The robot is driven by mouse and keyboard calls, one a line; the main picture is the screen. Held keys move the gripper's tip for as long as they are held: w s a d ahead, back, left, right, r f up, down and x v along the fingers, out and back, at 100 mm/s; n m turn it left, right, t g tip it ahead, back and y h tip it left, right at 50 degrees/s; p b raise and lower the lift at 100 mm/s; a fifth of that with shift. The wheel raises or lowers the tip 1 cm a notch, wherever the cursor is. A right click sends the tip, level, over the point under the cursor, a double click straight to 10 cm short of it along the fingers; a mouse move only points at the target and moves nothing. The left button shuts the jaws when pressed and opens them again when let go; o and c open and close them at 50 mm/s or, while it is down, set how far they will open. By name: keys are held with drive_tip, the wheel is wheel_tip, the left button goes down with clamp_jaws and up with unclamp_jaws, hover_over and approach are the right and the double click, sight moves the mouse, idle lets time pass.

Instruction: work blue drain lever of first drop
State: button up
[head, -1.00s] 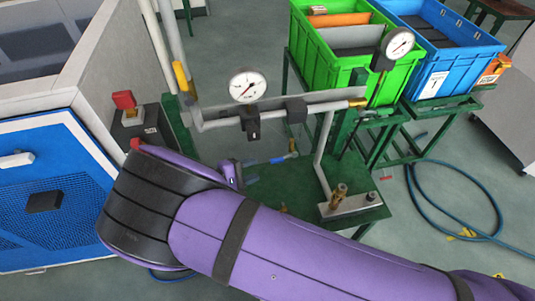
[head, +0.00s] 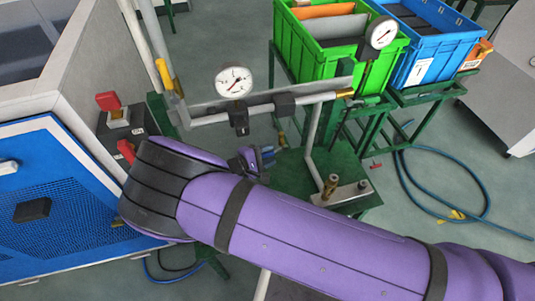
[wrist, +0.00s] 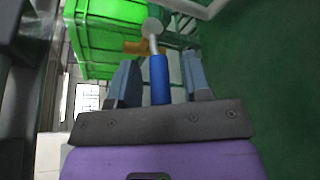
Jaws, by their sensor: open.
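The blue drain lever (wrist: 159,80) shows in the wrist view as a blue sleeve on a thin metal stem. The stem runs to a round pale fitting with a brass part (wrist: 137,46) beside it. My gripper (wrist: 159,62) is open, with one grey-blue finger on each side of the lever and a visible gap at both. In the head view my gripper (head: 250,158) is small and partly hidden by my purple arm, at the green stand's left side under the pipe. The lever cannot be made out clearly there.
A horizontal pipe (head: 265,108) with a round gauge (head: 234,82) crosses above my gripper. A blue-fronted cabinet (head: 60,200) and red-handled switches (head: 108,101) stand left. A brass valve (head: 330,186) sits on the green stand (head: 345,165). Green and blue crates (head: 425,50) stand behind.

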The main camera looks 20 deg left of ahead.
drive_tip(key=shift+c, duration=0.3)
clamp_jaws()
